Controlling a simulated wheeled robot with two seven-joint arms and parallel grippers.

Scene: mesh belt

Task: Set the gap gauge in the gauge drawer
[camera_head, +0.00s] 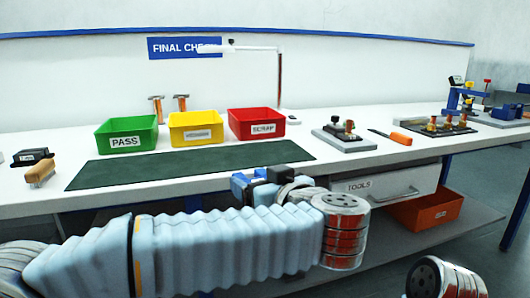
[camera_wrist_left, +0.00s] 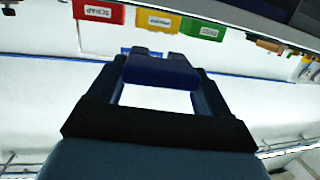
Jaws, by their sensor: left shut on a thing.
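My left gripper (camera_head: 252,184) is at the bench's front edge, just in front of the dark green mat. In the left wrist view its fingers (camera_wrist_left: 157,58) are shut with a dark blue piece between them. The white drawer (camera_head: 415,183) under the bench, right of my gripper, is labelled TOOLS and has a bar handle. My arm covers its left part, and I cannot tell whether it is open. My right gripper is out of view.
Green PASS (camera_head: 124,142), yellow (camera_head: 197,139) and red SCRAP (camera_head: 257,131) bins stand behind the mat (camera_head: 90,178). A fixture (camera_head: 343,138) and an orange-handled tool (camera_head: 401,138) lie to the right. An orange bin (camera_head: 432,213) sits on the lower shelf. A brush (camera_head: 40,172) lies far left.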

